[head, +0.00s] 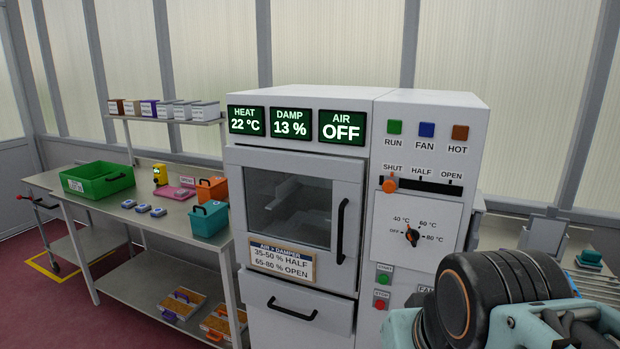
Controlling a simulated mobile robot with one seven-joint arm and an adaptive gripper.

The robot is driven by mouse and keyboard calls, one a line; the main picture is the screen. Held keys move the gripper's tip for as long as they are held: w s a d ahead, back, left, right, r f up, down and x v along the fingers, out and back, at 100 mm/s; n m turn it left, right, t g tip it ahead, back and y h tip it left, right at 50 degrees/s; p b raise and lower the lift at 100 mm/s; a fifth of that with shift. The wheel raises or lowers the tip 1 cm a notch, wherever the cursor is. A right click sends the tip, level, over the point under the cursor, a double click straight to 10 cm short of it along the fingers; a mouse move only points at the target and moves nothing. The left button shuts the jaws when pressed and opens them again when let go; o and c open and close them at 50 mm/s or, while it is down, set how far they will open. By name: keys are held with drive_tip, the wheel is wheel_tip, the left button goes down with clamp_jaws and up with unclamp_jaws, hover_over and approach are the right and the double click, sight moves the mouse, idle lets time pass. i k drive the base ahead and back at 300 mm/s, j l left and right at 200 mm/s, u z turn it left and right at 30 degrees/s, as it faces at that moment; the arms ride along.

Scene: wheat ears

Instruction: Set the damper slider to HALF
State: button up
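The damper slider's orange knob (390,185) is at the left end of its dark slot (432,185), under the SHUT label (392,168). The HALF label (421,174) is above the slot's middle and the OPEN label (451,175) above its right end. The AIR display (342,127) reads OFF. A note (282,262) gives 35-50 % as HALF and 65-80 % as OPEN. Parts of my arm show at the bottom right, below and right of the slider and apart from it. I cannot make out my gripper's fingers.
The white cabinet (300,102) also has a dial (412,236) below the slider, coloured RUN, FAN and HOT buttons above it, and a door handle (342,230) to the left. A metal bench (130,212) with boxes stands left; another surface is at the right.

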sight(390, 183)
drive_tip(key=i+u, duration=0.4)
drive_tip(key=i+l+u, duration=0.1)
drive_tip(key=u, duration=0.3)
drive_tip(key=i, duration=0.05)
